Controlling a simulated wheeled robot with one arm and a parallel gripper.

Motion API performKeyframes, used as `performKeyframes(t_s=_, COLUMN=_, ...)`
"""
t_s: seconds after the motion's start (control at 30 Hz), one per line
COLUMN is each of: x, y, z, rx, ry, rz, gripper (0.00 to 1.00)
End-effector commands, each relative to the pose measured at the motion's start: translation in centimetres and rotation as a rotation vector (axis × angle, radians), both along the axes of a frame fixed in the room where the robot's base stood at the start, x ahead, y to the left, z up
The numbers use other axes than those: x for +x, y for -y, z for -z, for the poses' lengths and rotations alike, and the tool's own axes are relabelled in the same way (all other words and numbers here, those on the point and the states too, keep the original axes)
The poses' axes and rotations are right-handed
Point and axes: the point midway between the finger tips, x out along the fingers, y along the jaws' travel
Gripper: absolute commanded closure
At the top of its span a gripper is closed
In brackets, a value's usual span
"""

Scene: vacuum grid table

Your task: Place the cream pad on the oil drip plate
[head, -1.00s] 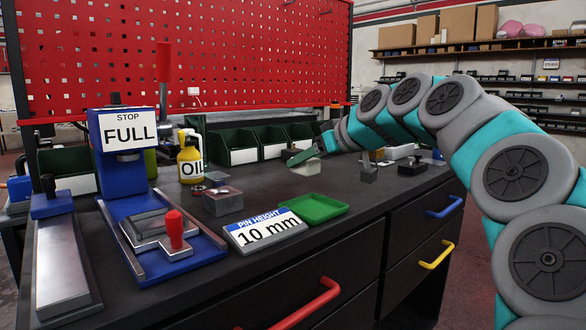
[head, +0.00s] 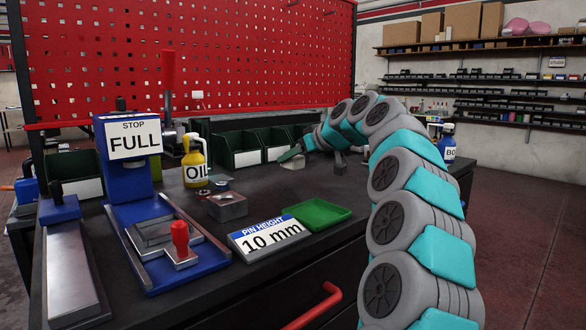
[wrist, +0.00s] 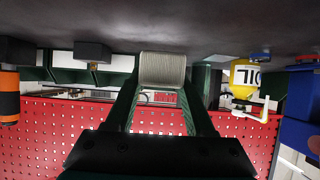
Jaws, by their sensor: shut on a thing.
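My gripper (head: 292,155) reaches over the back of the table. In the wrist view its two dark green fingers (wrist: 162,92) are shut on the cream pad (wrist: 162,70), a small ribbed block held at the fingertips. In the head view the pad is small and mostly hidden by the gripper. A yellow oil bottle (head: 194,163) stands to the left of my gripper, apart from it. A small flat plate (head: 221,181) lies beside the bottle's foot; I cannot tell for certain that it is the oil drip plate.
Green bins (head: 238,149) line the back below the red pegboard (head: 200,70). A grey metal box (head: 227,207), a green tray (head: 317,213) and a "10 mm" sign (head: 270,236) stand in front. The blue "FULL" press (head: 130,175) is at left. Open tabletop lies between the box and my gripper.

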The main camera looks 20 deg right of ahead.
Motion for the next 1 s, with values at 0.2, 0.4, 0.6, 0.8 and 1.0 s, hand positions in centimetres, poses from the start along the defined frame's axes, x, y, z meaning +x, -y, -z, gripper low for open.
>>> performKeyframes(t_s=0.2, x=0.0, y=0.0, z=1.0, rx=0.001, ry=-0.001, rz=-0.002, gripper=0.99)
performKeyframes(t_s=0.4, x=0.0, y=0.0, z=3.0, rx=0.001, ry=-0.003, rz=-0.001, gripper=0.99)
performKeyframes(t_s=0.6, x=0.0, y=0.0, z=3.6, rx=0.000, ry=-0.001, rz=0.000, gripper=0.99)
performKeyframes(t_s=0.8, x=0.0, y=0.0, z=3.8, rx=0.000, ry=-0.001, rz=0.000, gripper=0.99)
performKeyframes(t_s=1.0, x=0.0, y=0.0, z=3.8, rx=0.000, ry=-0.001, rz=0.000, gripper=0.31)
